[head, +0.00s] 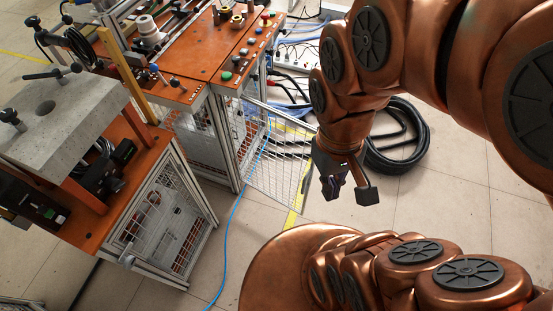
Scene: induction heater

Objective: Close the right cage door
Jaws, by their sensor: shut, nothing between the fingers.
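The right cage door (276,162) is a wire-mesh panel in a thin metal frame. It stands swung open from the right side of the orange-topped cabinet (232,135), out over the floor. My gripper (329,190) is dark and hangs pointing down just to the right of the door's outer edge. It is shut and empty. In this view it looks close to the door, but I cannot tell whether it touches.
A black coiled hose (410,150) lies behind my gripper. A blue cable (225,240) runs across the floor. A lower mesh cage (170,225) with a concrete block (65,120) above it stands at left.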

